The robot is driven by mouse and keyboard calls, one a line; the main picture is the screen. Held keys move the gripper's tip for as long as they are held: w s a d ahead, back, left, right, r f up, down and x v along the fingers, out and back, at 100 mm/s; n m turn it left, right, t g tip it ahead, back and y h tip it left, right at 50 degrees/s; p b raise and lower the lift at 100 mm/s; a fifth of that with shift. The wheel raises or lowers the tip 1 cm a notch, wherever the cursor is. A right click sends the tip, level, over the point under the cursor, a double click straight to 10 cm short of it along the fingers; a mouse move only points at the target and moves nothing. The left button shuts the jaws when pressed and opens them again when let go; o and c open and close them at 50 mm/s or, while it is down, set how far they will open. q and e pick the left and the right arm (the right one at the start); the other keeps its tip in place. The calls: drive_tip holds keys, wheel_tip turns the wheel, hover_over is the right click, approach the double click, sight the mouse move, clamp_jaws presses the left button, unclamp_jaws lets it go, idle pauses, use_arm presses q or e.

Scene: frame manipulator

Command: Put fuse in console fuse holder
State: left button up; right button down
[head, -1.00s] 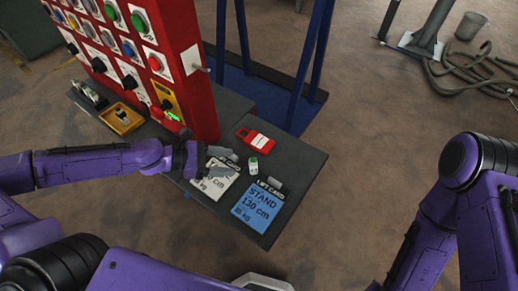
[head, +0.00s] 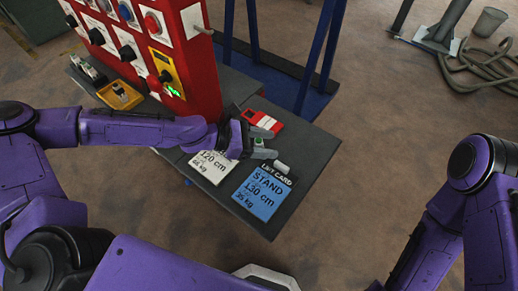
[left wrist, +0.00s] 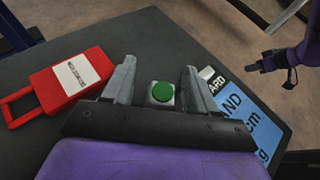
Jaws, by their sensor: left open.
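A small pale block with a round green top (left wrist: 160,93), which may be the fuse, stands on the dark bench top. My left gripper (head: 266,143) is open, with its fingers on either side of the block; it also shows in the left wrist view (left wrist: 158,82). Gaps show between block and fingers there. In the head view the fingers hide most of the block. The red console (head: 190,60) carries a yellow panel (head: 167,72) with a lit green mark; I cannot tell whether this is the fuse holder. My right gripper (left wrist: 272,60) is small in the left wrist view, its jaws unclear.
A red case (head: 262,120) with a white label lies just behind my left gripper. A blue card (head: 262,193) and a white card (head: 212,167) lie nearer on the bench. A yellow tray (head: 122,95) sits by the console.

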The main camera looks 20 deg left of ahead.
use_arm(q)
clamp_jaws()
drive_tip(key=shift+r, duration=0.1)
